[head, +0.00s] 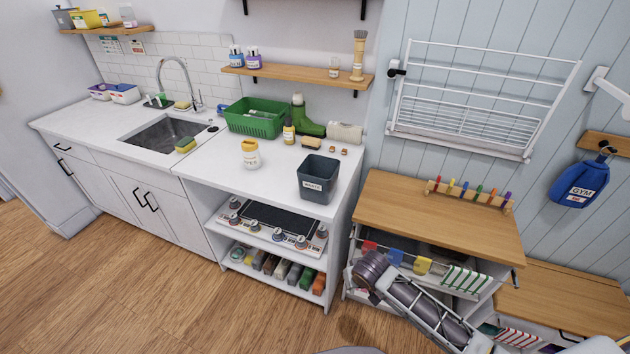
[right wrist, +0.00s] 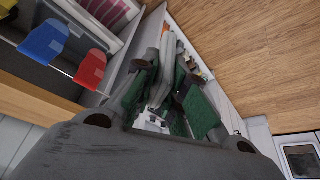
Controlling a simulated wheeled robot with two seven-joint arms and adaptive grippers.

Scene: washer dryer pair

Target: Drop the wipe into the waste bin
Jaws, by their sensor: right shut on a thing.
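The waste bin (head: 318,182) is a dark grey, open-topped square tub with a white label. It stands on the white counter at its right front. My right arm comes in at the lower right of the head view, below and right of the bin, in front of the wooden-topped unit. The right wrist view shows my right gripper (right wrist: 172,85) shut on a small, pale grey thing, seemingly the wipe (right wrist: 165,68), between dark green-edged fingers. Its outline is largely hidden by the fingers. The left gripper is out of view.
A wooden-topped unit (head: 430,215) with hanging coloured cloths is close by my right arm. A wall rack (head: 480,100) hangs above it. Floor at the left is clear.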

